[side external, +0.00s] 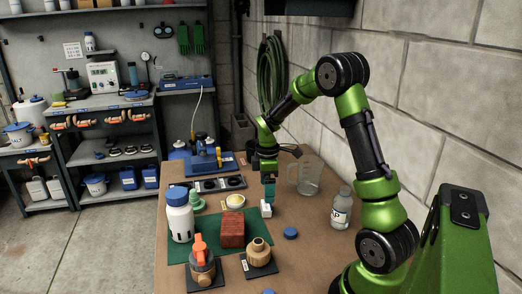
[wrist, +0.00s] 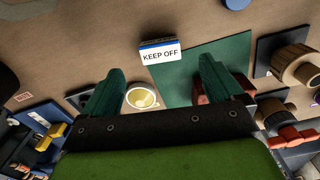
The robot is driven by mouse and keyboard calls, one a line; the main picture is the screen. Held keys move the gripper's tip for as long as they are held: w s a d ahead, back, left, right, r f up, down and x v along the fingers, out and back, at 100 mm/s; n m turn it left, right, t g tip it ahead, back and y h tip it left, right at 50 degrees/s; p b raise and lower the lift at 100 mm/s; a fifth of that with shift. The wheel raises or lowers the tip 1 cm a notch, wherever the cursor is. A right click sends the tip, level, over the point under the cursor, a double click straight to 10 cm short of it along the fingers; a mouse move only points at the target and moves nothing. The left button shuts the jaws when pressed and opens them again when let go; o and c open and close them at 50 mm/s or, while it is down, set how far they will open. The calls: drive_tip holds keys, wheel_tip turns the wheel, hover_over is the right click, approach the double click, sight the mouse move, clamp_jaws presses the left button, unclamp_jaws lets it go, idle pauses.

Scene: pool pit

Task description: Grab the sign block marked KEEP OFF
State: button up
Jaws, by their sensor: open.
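The sign block (wrist: 160,55) is small and white with a dark top edge, and its face reads KEEP OFF. It sits on the table by the edge of the green mat (side external: 203,248). In the side view the white block (side external: 265,210) stands just below my fingertips, its lettering too small to read. My gripper (side external: 269,196) is open, its teal fingers pointing down. In the wrist view the fingertips of my gripper (wrist: 161,66) are spread to either side, with the block lying between and beyond them. Nothing is held.
A red-brown block (side external: 232,229), a white bottle with blue cap (side external: 180,217) and a yellow-filled dish (side external: 235,201) stand left of my gripper. A clear jug (side external: 309,176), a clear bottle (side external: 341,209) and a blue cap (side external: 290,233) are to the right. Bare tabletop surrounds the cap.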

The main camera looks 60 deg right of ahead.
sight(266, 208)
wheel_tip(266, 208, down, 7)
drive_tip(key=shift+w+a+r, duration=0.1)
drive_tip(key=shift+w+r, duration=0.05)
drive_tip(key=shift+r, duration=0.05)
idle(0.3)
drive_tip(key=c, duration=1.1)
drive_tip(key=shift+c, duration=0.2)
drive_tip(key=shift+r, duration=0.1)
